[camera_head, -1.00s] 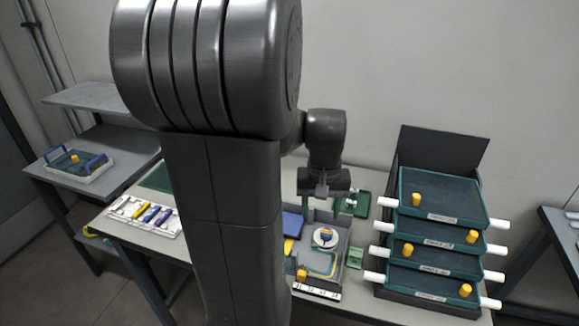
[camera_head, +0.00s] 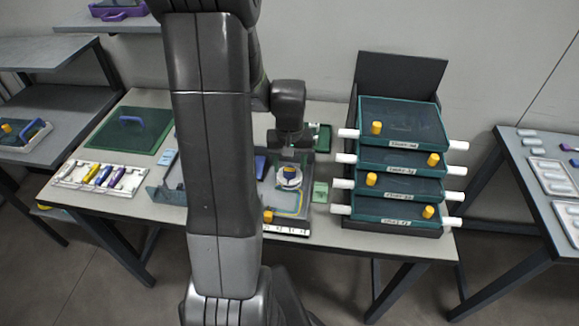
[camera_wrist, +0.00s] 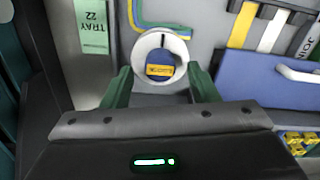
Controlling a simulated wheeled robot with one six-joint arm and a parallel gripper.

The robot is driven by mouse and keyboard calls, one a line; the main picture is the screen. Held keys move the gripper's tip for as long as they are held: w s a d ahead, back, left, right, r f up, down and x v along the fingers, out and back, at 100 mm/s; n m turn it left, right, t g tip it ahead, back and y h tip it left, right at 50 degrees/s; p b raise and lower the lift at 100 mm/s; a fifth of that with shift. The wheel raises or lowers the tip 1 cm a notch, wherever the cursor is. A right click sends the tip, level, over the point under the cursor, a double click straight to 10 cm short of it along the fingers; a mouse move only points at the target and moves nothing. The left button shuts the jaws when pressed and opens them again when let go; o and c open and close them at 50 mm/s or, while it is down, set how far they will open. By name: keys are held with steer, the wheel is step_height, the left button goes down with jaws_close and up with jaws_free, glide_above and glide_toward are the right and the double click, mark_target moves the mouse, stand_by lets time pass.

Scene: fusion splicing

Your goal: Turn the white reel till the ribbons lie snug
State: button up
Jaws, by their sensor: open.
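The white reel (camera_head: 289,173) sits in a grey splice tray (camera_head: 307,200) on the table. In the wrist view the reel (camera_wrist: 143,48) is a white ring with a blue centre and an orange label. My gripper (camera_wrist: 160,78) is open, its green fingers at the left and right of the reel's near side. In the head view my gripper (camera_head: 291,150) is above the reel; whether the fingers touch it I cannot tell. Yellow, green and blue ribbons (camera_wrist: 167,26) run behind the reel in the wrist view. Their fit around the reel is unclear.
A rack of stacked green trays (camera_head: 402,160) with white handles stands close at the right. A white holder with coloured tools (camera_head: 103,178) and a green mat (camera_head: 125,130) lie at the left.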

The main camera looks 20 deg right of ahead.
steer(key=shift+f, duration=0.85)
steer(key=c, duration=1)
